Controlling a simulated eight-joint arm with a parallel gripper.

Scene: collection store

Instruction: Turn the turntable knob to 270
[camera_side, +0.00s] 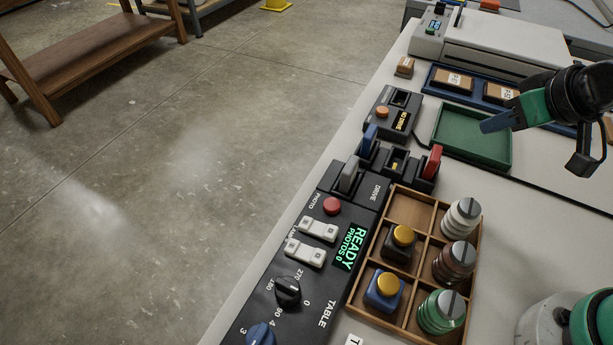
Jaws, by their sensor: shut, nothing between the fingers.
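The turntable knob (288,290) is a round black knob on the dark control panel (333,287), near the word TABLE. The marks 270, 0, 90 and 180 stand around it. Which mark its pointer faces is too small to tell. My gripper (486,127) is at the upper right, above the green tray, with its dark blue tip pointing left. It is shut and empty, well apart from the knob.
A blue knob (261,334) sits close below the turntable knob. A green tray (450,147) lies behind.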

